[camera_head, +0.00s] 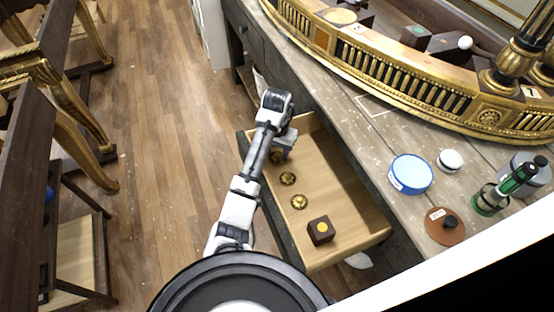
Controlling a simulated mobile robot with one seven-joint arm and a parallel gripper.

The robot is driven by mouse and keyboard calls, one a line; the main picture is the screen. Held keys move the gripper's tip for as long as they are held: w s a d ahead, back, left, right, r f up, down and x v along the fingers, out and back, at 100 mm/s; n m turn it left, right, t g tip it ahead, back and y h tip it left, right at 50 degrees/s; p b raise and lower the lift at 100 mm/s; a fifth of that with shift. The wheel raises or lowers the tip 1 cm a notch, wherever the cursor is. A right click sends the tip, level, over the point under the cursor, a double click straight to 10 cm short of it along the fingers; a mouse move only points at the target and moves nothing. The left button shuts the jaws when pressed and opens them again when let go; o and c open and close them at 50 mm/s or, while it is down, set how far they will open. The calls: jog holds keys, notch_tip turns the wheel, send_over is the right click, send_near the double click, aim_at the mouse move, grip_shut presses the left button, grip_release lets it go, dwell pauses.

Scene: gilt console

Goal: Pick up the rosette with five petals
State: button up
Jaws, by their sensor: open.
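Three small gold rosettes lie in a row in the open wooden drawer (345,205). The far rosette (277,157) is partly hidden beside my gripper. The middle rosette (288,178) and the near rosette (299,202) lie clear of it. The near one looks somewhat star-shaped, but the petals are too small to count on any of them. My gripper (283,153) is over the far end of the drawer, close to the far rosette. It is open, its fingers are mostly hidden by the arm, and I cannot tell whether it touches anything.
A dark block with a yellow dot (320,231) sits at the drawer's near end. The drawer walls enclose the rosettes. On the workbench (375,150) are a blue-rimmed round tin (411,173), a brown disc (442,228), a green bottle (518,178) and the gilt console piece (420,92).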

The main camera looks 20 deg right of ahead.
jog(key=shift+c, duration=0.4)
grip_shut()
